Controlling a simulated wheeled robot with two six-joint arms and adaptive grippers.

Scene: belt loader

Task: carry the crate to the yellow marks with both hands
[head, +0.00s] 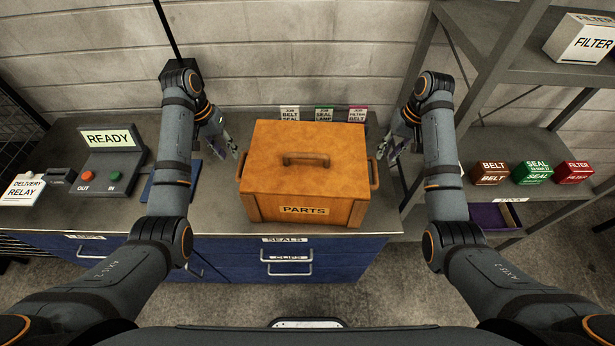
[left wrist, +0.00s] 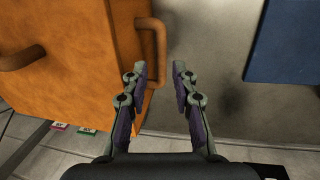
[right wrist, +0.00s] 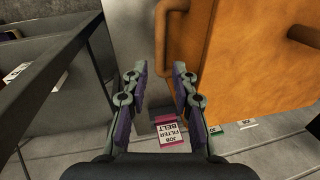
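The orange crate (head: 304,165), labelled PARTS, sits on the grey counter in the head view, with one handle on its lid and one on each side. My left gripper (head: 234,147) is open and empty beside its left side handle (head: 241,167). In the left wrist view that handle (left wrist: 156,42) lies ahead of the open fingers (left wrist: 160,76), not between them. My right gripper (head: 383,151) is open and empty by the right side handle (head: 373,174). In the right wrist view that handle (right wrist: 161,40) lies ahead of the fingers (right wrist: 160,76). I see no yellow marks.
A READY box (head: 109,151) with red and green buttons and a delivery relay (head: 22,190) stand left on the counter. Job cards (head: 324,114) stand behind the crate. A shelf rack at right holds small BELT, SEAL and FILTER boxes (head: 532,173). Blue drawers (head: 285,262) are below.

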